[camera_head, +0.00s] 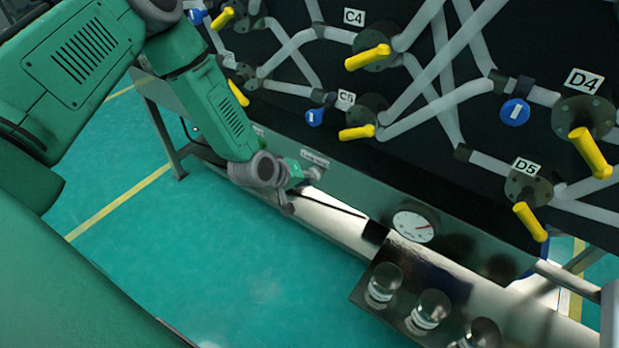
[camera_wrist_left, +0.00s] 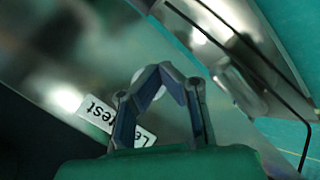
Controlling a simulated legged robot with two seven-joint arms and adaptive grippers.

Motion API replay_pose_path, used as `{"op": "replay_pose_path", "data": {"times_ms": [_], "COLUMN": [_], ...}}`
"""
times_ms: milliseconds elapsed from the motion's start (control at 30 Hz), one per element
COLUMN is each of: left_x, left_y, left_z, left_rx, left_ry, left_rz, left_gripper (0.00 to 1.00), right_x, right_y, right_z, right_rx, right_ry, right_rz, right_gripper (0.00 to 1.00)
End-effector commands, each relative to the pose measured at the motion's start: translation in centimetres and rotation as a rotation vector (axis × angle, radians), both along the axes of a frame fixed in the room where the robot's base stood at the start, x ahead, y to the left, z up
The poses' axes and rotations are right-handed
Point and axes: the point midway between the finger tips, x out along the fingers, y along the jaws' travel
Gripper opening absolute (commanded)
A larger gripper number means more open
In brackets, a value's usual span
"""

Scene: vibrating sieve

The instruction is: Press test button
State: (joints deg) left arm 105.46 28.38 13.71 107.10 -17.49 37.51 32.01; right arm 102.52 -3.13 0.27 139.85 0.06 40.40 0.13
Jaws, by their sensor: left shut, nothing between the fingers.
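My left gripper (camera_head: 310,175) is at the front panel of the rig, just below a small white label (camera_head: 315,158). In the left wrist view the fingers (camera_wrist_left: 160,72) come together at their tips with nothing held between them. The label (camera_wrist_left: 115,120) there reads "Leak test", upside down, and is partly covered by a finger. A pale round thing, seemingly the test button (camera_wrist_left: 154,88), shows behind the fingertips and is mostly hidden by them. I cannot tell whether the fingertips touch it. My right gripper is not in view.
A pressure gauge (camera_head: 414,225) sits on the panel to the right. Several glass jars stand on a tray (camera_head: 366,293) in front. Yellow-handled valves (camera_head: 367,57) and grey pipes cover the dark board above. The green floor (camera_head: 215,250) below left is clear.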

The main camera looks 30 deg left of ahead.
Motion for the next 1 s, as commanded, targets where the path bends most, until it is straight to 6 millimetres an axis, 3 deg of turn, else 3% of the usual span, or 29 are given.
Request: {"op": "replay_pose_path", "data": {"times_ms": [33,367,1000], "left_x": [0.4,-0.2,-6.0], "left_y": [-0.1,-0.1,0.4], "left_z": [0.6,0.5,0.2], "left_rx": [-0.001,-0.001,-0.002], "left_ry": [-0.014,-0.011,-0.001], "left_rz": [0.001,0.001,0.0], "left_gripper": [0.0,0.0,0.0], "right_x": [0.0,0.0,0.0], "right_y": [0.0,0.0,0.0], "right_z": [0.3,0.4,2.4], "right_rx": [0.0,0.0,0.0], "right_ry": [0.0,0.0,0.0], "right_rz": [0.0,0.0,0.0], "right_gripper": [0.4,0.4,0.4]}}
